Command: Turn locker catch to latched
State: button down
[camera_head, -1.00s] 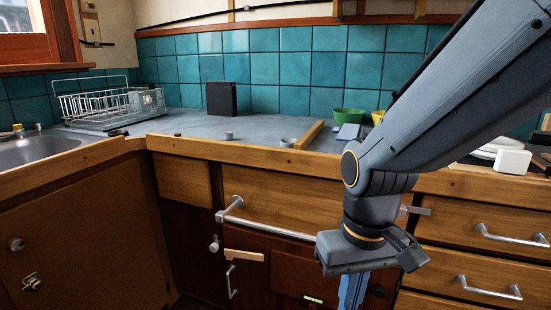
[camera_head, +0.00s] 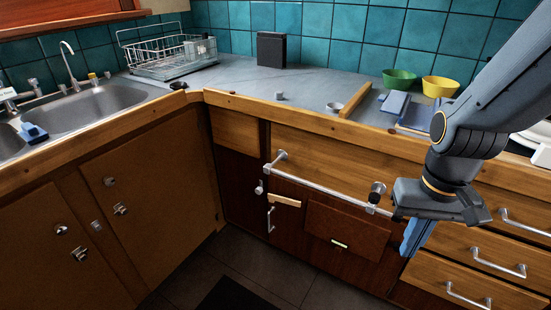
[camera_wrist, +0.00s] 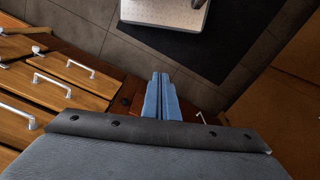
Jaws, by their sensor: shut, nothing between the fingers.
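A pale wooden bar (camera_head: 285,200) lies nearly level across the dark red cabinet front, above a small upright metal handle (camera_head: 271,220). It looks like the turning catch, but I cannot tell for certain. A small metal knob (camera_head: 260,187) sits just left of it. My gripper (camera_head: 408,250), with blue fingers, points down in front of the cabinets, well to the right of the bar and apart from it. In the wrist view the fingers (camera_wrist: 160,78) are together and empty. The bar cannot be made out in the wrist view.
A long metal rail (camera_head: 325,190) stands out above the bar. A dark red panel (camera_head: 347,230) lies between bar and gripper. Drawers with handles (camera_head: 498,265) are at right. Left cabinet doors (camera_head: 150,180) carry metal fittings. Dark floor (camera_head: 250,275) in front is open.

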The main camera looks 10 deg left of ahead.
aim_at(259, 191)
jog(key=z, duration=1.05)
jog(key=k, duration=0.95)
jog(key=u, duration=1.6)
jog(key=i, duration=0.5)
jog(key=z, duration=0.05)
